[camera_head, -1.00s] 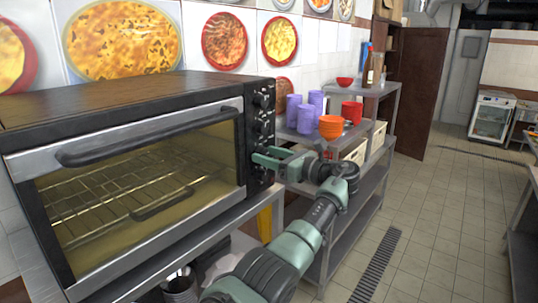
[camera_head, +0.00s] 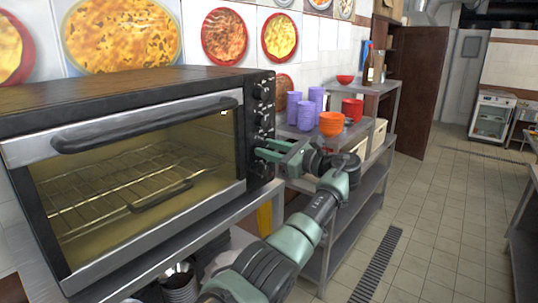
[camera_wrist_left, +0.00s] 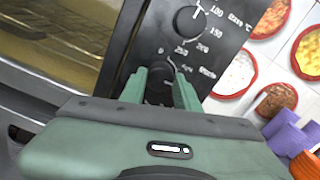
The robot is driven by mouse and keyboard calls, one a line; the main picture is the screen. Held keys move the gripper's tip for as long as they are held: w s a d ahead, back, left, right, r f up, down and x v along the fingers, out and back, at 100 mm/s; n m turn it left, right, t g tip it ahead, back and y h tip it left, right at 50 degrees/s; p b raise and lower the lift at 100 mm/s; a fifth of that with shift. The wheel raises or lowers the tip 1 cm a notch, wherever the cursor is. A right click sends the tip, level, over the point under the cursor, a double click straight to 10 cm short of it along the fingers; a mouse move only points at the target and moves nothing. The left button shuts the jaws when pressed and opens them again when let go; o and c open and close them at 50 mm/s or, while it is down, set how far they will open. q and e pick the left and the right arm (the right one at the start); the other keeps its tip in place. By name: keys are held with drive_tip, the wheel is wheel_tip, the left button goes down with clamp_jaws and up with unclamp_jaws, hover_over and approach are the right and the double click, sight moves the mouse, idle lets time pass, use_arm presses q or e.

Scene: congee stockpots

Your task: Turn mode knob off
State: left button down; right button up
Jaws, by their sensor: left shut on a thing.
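A black countertop oven (camera_head: 130,165) stands at the left in the head view, with a column of dark knobs (camera_head: 263,91) on its right-hand front panel. My left gripper (camera_head: 259,147) reaches a lower knob on that panel. In the left wrist view, my left gripper's green fingers (camera_wrist_left: 160,92) sit on either side of a dark round knob (camera_wrist_left: 159,86) and are shut on it. The knob's pointer is largely hidden by the fingers. Another knob (camera_wrist_left: 188,21) with printed temperature numbers shows clear of the fingers. My right gripper is not in view.
The oven door with its long handle (camera_head: 150,125) is closed. Open tiled floor lies further right.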

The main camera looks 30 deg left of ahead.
use_arm(q)
drive_tip(key=shift+n+b, duration=4.7)
drive_tip(key=shift+n, duration=3.6)
drive_tip(key=shift+r, duration=0.1)
drive_tip(key=c, duration=1)
unclamp_jaws()
drive_tip(key=shift+c, duration=0.2)
